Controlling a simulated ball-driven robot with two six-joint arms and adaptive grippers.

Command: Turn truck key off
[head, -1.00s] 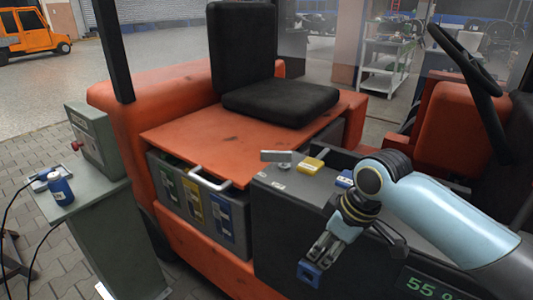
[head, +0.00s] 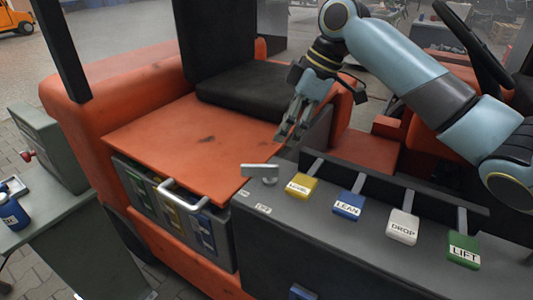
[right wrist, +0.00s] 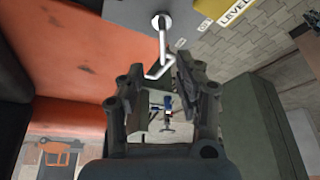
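The truck key (head: 260,171) is a silver key with a flat bar handle, standing on the dark console (head: 262,235) near its left end. In the right wrist view the key (right wrist: 162,40) shows at the top, beyond the fingertips. My right gripper (head: 289,137) is above and behind the key in the head view, pointing down and apart from it. Its fingers (right wrist: 160,90) are spread with nothing held between them. Small white labels (head: 262,209) lie beside the key; their text is too small to read surely. My left gripper is not in view.
A yellow LEVEL lever (head: 301,187) stands close right of the key, then blue LEAN (head: 347,206), white DROP (head: 402,228) and green LIFT (head: 463,250) levers. The orange cover (head: 190,145) and black seat (head: 250,88) lie left and behind. A grey cabinet (head: 70,230) stands at left.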

